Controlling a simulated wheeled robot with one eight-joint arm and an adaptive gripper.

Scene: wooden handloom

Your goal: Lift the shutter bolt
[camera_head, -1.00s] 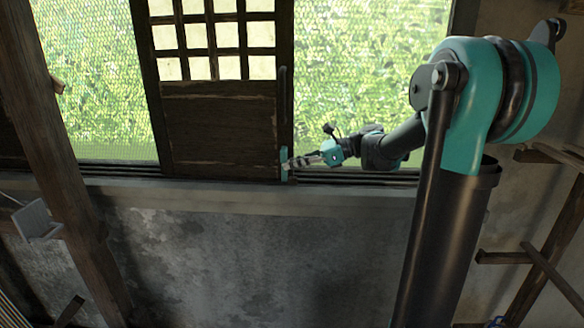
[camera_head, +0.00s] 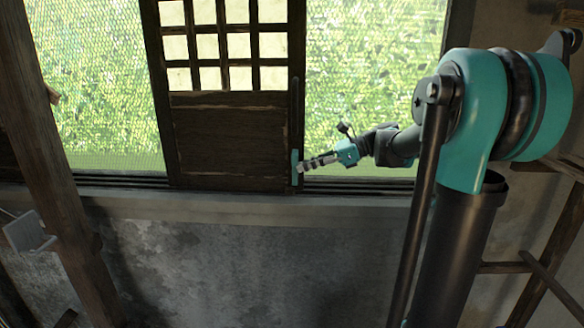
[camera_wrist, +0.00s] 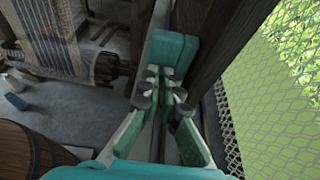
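The dark wooden shutter (camera_head: 230,140) stands upright in the window opening, with a lattice of pale panes in its upper part. A teal upright piece, seemingly the shutter bolt (camera_head: 295,168), is at its lower right edge. A teal block also shows ahead of the fingers in the wrist view (camera_wrist: 172,50). My gripper (camera_head: 306,166) reaches in from the right, its fingertips at or very close to the teal piece. In the wrist view my gripper (camera_wrist: 160,85) has its two fingers converging just before the teal block. Whether they pinch anything is unclear.
A stone sill (camera_head: 240,208) runs below the shutter. Mesh-covered openings (camera_head: 370,80) lie on both sides of it. A wooden post (camera_head: 55,150) stands at left. The wrist view shows a loom with cloth (camera_wrist: 55,45) and a barrel (camera_wrist: 25,150) at lower left.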

